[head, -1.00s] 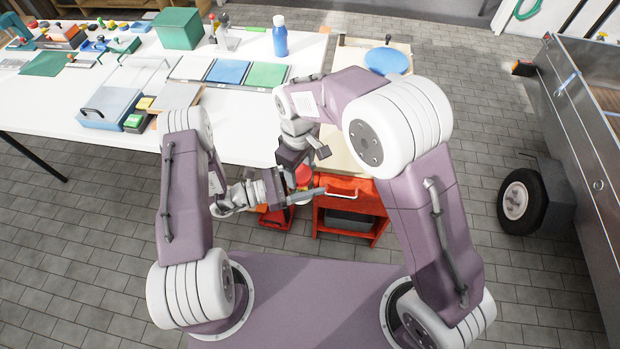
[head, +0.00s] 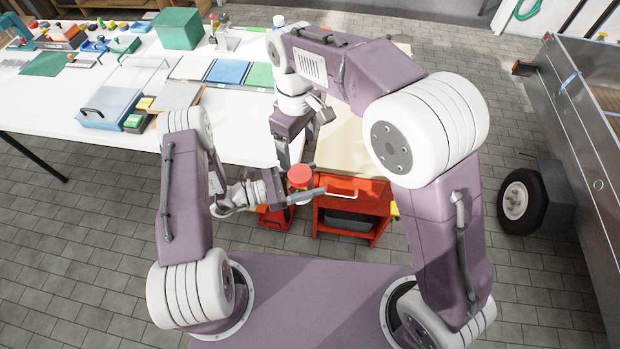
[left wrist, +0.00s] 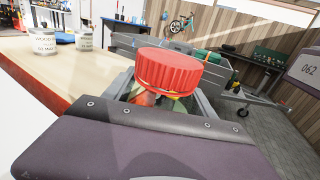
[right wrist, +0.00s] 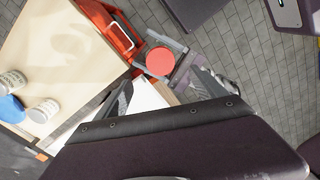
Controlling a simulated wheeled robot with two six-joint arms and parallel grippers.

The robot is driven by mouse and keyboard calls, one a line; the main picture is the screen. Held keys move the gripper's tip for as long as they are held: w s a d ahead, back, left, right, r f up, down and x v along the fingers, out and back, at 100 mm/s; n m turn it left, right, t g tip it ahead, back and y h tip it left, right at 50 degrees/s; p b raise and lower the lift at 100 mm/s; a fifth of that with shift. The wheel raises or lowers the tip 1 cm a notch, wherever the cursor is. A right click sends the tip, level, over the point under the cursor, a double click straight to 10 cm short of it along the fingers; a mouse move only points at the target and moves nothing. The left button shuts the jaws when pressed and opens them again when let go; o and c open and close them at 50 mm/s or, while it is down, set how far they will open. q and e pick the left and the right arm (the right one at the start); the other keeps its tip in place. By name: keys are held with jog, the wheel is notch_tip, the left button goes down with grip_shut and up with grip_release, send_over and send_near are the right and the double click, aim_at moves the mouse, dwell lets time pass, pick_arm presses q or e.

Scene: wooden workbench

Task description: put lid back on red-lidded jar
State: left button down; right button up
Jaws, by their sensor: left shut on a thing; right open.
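The red lid (head: 300,176) sits on top of the jar. In the left wrist view the lid (left wrist: 170,70) is ribbed, and part of the clear jar (left wrist: 150,98) with reddish contents shows under it. I cannot tell whether the lid is screwed tight. My left gripper (head: 302,196) is shut around the jar below the lid and holds it off the bench. My right gripper (head: 291,163) is open and empty above the lid, apart from it. The right wrist view shows the lid (right wrist: 160,62) beyond the spread fingers (right wrist: 162,80).
A red tool cabinet (head: 342,222) stands just behind the jar. The wooden benchtop (head: 350,140) carries two white cans (left wrist: 45,40) and a blue disc (right wrist: 10,108). A white table (head: 225,130) with trays and boxes lies at left.

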jog(key=shift+r, duration=0.9)
